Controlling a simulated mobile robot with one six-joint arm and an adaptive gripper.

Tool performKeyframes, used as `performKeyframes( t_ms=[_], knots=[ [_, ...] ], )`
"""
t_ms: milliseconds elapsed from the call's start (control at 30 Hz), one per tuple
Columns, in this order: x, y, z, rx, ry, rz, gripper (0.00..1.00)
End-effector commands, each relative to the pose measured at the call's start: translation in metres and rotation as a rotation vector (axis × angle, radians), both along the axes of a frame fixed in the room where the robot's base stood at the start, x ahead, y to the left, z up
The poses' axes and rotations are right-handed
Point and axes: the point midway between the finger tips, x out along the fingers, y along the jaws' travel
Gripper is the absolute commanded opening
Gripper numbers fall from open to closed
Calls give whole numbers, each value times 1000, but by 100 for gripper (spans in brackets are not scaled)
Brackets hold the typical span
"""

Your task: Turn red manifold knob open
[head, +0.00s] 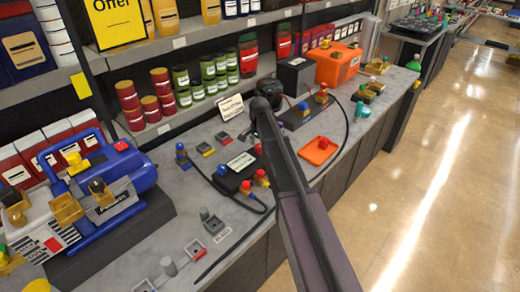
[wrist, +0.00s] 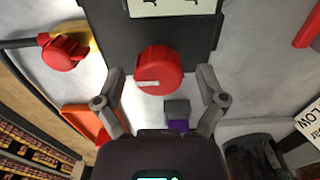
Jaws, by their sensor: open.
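The red manifold knob (wrist: 160,72) is round with a pale mark and sits at the near end of the black manifold (wrist: 105,35) in the wrist view. My gripper (wrist: 160,78) is open, with one finger to each side of this knob and visible gaps on both sides. I cannot tell whether the fingertips are level with the knob or above it. In the head view the manifold (head: 228,181) lies on the counter, with a red knob (head: 258,149) at its far end beside my arm. My fingers are not clearly visible there.
A red knob on a yellow fitting (wrist: 65,52) is left of the manifold in the wrist view. An orange tray (head: 318,151), a blue pump (head: 125,170) and a black hose (head: 250,205) are on the counter. A printed card (head: 230,106) stands near the shelf.

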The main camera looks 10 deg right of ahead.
Motion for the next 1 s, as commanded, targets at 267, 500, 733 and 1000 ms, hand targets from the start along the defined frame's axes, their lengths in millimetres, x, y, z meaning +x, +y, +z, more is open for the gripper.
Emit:
performKeyframes(
  t_ms=[267, 500, 733, 1000],
  knots=[
    [0, 0, -1, 0, 0, 0, 90],
    [0, 0, -1, 0, 0, 0, 40],
    [0, -2, -1, 1, -1, 1, 8],
    [1, 0, -1, 0, -1, 30, 8]
  ],
)
